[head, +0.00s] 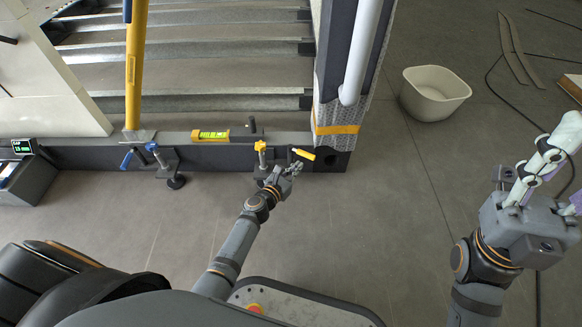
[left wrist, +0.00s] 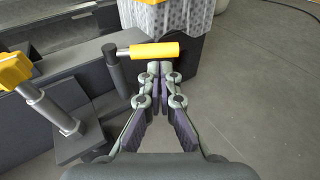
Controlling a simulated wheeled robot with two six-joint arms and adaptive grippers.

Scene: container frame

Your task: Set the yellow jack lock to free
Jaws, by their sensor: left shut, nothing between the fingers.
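The yellow jack lock's lever shows as a yellow handle (head: 303,154) at the right end of the dark frame beam. In the left wrist view the yellow handle (left wrist: 155,50) lies sideways, pointing right from a dark upright post (left wrist: 117,70). My left gripper (head: 294,168) is shut and empty, its fingertips (left wrist: 160,68) just below the handle in the picture; I cannot tell whether they touch it. A yellow-topped jack screw (head: 261,147) stands left of the handle and shows large in the left wrist view (left wrist: 14,72). My right gripper (head: 563,165) is open and empty, partly cut off at the right edge.
A blue-handled jack (head: 152,147) and a yellow spirit level (head: 211,135) are further left on the beam (head: 90,155). A yellow post (head: 135,70) rises there. A white tub (head: 435,92) and cables lie on the floor at right. The floor between my arms is clear.

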